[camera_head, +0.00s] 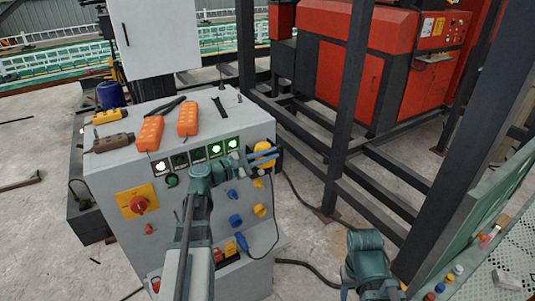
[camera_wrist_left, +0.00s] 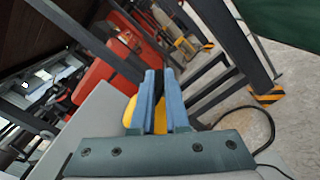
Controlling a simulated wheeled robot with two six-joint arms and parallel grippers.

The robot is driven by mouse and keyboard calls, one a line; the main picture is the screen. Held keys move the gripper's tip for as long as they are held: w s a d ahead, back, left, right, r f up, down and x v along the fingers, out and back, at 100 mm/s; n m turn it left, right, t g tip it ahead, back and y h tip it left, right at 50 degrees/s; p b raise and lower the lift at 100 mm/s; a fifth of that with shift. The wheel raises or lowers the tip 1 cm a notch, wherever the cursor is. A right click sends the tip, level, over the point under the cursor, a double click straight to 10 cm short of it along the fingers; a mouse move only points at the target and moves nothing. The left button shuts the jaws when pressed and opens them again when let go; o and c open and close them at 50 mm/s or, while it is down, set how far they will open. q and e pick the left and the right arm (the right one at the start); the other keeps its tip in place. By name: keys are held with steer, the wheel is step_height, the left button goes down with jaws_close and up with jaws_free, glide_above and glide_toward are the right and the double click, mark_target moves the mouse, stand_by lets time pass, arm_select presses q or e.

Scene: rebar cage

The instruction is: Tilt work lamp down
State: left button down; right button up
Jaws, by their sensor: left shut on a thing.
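The work lamp (camera_head: 269,166) is a yellow-housed lamp at the right edge of the grey control cabinet, partly hidden behind my gripper. My left gripper (camera_head: 264,155) reaches across the cabinet front from the left and is shut on the lamp. In the left wrist view the two blue fingers (camera_wrist_left: 154,95) are close together, with the yellow of the lamp (camera_wrist_left: 130,112) beside and between them. The fingers hide much of the lamp, so its exact tilt is hard to tell. My right arm shows at the lower right, but its fingers are not visible.
The grey cabinet (camera_head: 110,170) carries orange pendant controls (camera_head: 150,133), lit green buttons and a red rotary switch (camera_head: 138,204). A dark steel frame (camera_head: 345,110) and a red machine (camera_head: 350,80) stand behind to the right. A black cable (camera_head: 300,205) hangs beside the cabinet.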

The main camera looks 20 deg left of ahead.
arm_select(q)
steer(key=shift+s+d+f+m+b, duration=0.15)
steer(key=shift+f+m+b, duration=0.2)
steer(key=shift+m, duration=0.4)
steer(key=shift+d+f+m+b, duration=0.1)
steer(key=shift+f+m+b, duration=0.15)
steer(key=shift+f+m, duration=0.35)
steer(key=shift+r+m, duration=0.1)
steer(key=shift+m, duration=0.25)
steer(key=c, duration=0.9)
jaws_free()
steer(key=shift+s, duration=0.1)
steer(key=v, duration=1.3)
steer(key=shift+s+a, duration=0.2)
steer(key=shift+s, duration=0.05)
